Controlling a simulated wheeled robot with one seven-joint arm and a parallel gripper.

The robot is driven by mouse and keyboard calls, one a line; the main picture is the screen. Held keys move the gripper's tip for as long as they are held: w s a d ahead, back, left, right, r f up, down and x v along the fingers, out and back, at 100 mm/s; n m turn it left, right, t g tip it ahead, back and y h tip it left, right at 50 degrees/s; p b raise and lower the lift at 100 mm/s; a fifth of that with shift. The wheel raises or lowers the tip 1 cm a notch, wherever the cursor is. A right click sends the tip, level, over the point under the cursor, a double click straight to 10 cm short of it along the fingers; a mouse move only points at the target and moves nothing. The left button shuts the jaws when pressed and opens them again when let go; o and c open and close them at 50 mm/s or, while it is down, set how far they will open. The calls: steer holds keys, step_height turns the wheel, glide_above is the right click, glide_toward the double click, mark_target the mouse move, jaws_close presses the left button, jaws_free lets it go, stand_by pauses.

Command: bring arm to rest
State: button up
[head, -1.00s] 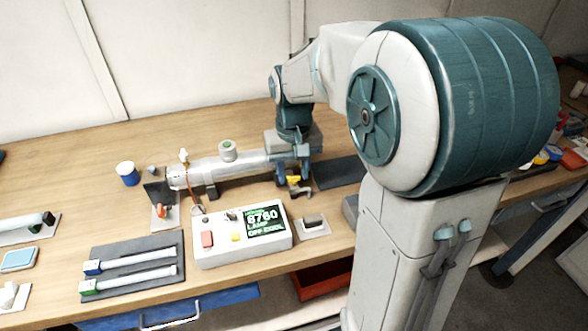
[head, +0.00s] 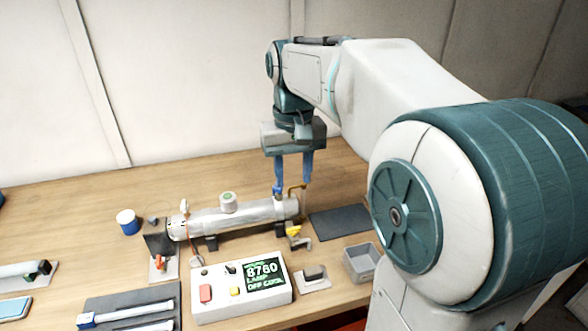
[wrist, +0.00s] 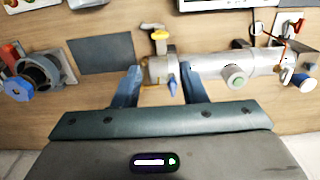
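My gripper (head: 292,184) hangs pointing down above the right end of the silver reactor tube (head: 240,217). Its two blue fingers are apart. In the wrist view my gripper (wrist: 160,80) is open, with no held object visible between the fingers. The tube's end with its brass fitting (wrist: 150,72) shows past the fingertips, and the tube (wrist: 205,68) runs off to the right. The tube lies level on dark supports on the wooden bench. A yellow-handled valve (head: 294,231) sits in front of its right end.
A control box (head: 218,306) with a lit display stands in front of the tube. A dark mat (head: 340,220) and a grey open bin (head: 362,263) lie to the right. A blue-and-white cup (head: 127,222) stands left. The wall rises behind the bench.

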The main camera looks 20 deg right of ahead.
stand_by(0.4)
steer(key=s+f+t, duration=0.2)
steer(key=s+f, duration=0.8)
steer(key=s, duration=0.4)
steer(key=shift+s+f+t+p, duration=0.3)
steer(key=shift+f+t, duration=0.05)
steer(key=shift+t, duration=0.05)
